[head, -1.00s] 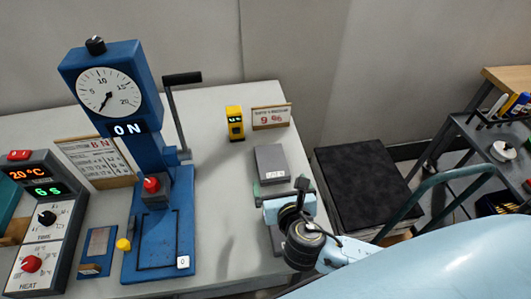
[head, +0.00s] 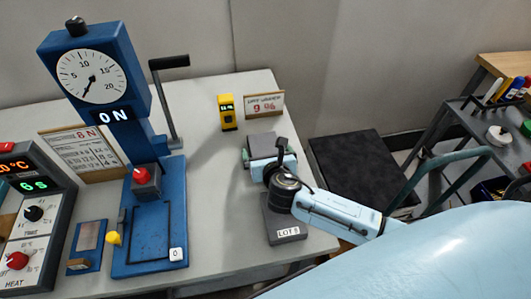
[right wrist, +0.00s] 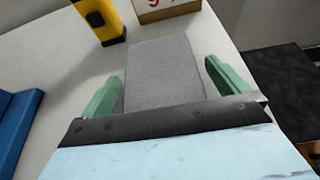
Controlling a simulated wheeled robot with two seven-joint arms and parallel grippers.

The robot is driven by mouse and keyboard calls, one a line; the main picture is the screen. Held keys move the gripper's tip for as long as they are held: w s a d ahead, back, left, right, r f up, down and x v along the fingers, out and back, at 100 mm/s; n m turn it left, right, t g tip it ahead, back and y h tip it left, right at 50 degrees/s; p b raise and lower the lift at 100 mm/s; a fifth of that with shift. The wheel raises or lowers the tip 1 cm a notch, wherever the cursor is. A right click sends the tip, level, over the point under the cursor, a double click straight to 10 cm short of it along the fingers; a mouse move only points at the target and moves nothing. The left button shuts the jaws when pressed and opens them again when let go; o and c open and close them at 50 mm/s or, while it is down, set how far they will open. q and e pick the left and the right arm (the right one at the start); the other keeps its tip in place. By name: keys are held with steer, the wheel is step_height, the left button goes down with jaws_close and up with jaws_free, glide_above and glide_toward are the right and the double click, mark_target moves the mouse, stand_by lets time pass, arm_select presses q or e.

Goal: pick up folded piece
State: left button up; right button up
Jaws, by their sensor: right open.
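My right gripper (head: 266,154) is over a flat grey slab (head: 262,143) on the right part of the table. In the right wrist view, the green fingers of this gripper (right wrist: 165,88) are open, one on each side of the grey slab (right wrist: 165,70), with a gap on both sides. I cannot tell whether the slab is only a stand or whether a folded piece lies on it; no fold shows. A second grey block (head: 284,222) labelled LOT B stands nearer, below my right wrist. My left gripper is not in view.
A yellow device (head: 227,112) and a small sign (head: 264,104) stand behind the slab. A blue press (head: 150,215) with a dial and lever is to the left, beside a heat control box (head: 35,215). A black-topped block (head: 360,170) stands right of the table.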

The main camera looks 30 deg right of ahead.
steer(key=c, duration=1)
steer(key=shift+c, duration=0.2)
steer(key=shift+r, duration=0.2)
